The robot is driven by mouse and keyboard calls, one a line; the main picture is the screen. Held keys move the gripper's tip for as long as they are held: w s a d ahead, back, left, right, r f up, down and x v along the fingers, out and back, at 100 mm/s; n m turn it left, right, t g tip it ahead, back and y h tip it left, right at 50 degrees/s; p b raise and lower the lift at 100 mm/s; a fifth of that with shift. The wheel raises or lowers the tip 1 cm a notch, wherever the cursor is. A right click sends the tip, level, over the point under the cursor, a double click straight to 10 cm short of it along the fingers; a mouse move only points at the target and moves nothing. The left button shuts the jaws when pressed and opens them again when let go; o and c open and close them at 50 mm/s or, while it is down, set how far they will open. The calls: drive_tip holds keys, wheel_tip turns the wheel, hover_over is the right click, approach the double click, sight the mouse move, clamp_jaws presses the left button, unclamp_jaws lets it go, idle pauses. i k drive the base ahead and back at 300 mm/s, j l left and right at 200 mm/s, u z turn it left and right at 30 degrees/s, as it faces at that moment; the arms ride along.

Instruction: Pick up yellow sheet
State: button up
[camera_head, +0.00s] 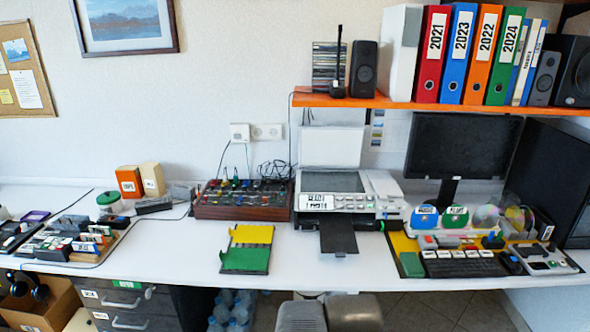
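A yellow sheet (252,235) lies on the white desk, left of the printer. Its front part is green (245,260); I cannot tell whether this is a separate sheet on top or part of the same item. The yellow part shows as a band along the back, with a small dark mark near its left. Nothing else touches it. No gripper fingers can be made out. Two grey rounded shapes at the bottom edge look like parts of my own body or arm.
Right of the sheet, the printer (335,190) has a dark tray (338,237) sticking out forward. A mixer box (242,200) stands behind the sheet. A keyboard (462,265) sits farther right. The white desk (185,250) is bare left of the sheet.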

sight(243, 234)
drive_tip(key=i+j+u, duration=0.2)
drive_tip(key=i+j, duration=0.25)
drive_tip(key=i+j+u, duration=0.15)
drive_tip(key=i+j, duration=0.25)
drive_tip(key=i+j+u, duration=0.2)
drive_tip(key=i, duration=0.4)
drive_tip(key=j, duration=0.1)
